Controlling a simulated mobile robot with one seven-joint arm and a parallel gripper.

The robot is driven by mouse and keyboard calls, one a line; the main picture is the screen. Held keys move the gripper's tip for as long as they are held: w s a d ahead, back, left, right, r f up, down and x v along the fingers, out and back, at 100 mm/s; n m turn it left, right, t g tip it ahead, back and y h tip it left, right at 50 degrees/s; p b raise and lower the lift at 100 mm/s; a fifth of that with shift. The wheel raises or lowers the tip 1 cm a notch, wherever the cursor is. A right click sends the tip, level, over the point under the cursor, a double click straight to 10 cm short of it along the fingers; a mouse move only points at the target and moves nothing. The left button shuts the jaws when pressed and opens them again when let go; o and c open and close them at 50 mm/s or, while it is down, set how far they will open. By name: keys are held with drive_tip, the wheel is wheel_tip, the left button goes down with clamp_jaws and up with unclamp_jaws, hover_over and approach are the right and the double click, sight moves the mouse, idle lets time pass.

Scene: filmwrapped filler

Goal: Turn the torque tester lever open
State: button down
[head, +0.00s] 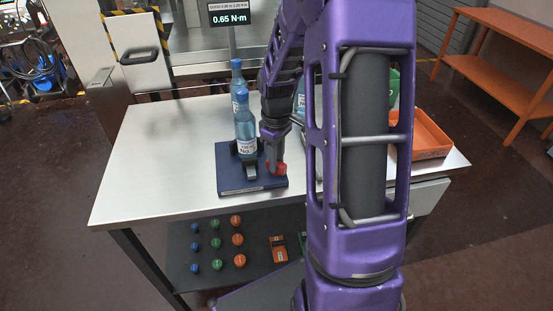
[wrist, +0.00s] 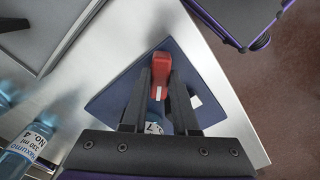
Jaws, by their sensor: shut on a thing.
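The torque tester is a dark blue base (head: 230,183) on the steel table, with a blue bottle (head: 246,130) standing upright on it between dark clamps. The tester's red lever (head: 277,167) is at the base's right side. My gripper (head: 270,160) reaches down at it from above, partly hidden by my arm. In the wrist view the red lever (wrist: 160,66) sits between the fingertips of my gripper (wrist: 161,80), which is shut on it. The tester base (wrist: 112,98) shows beneath as a dark blue plate.
A display (head: 229,17) reads 0.65 N·m. Another blue bottle (head: 237,75) stands behind the tester. An orange tray (head: 425,138) is at the table's right. A lower shelf (head: 205,250) holds several coloured caps. The table's left part is clear.

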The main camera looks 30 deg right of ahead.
drive_tip(key=shift+w, duration=0.1)
drive_tip(key=c, duration=0.7)
unclamp_jaws()
wheel_tip(320, 180, up, 18)
drive_tip(key=shift+f+p, duration=0.25)
drive_tip(key=shift+p, duration=0.7)
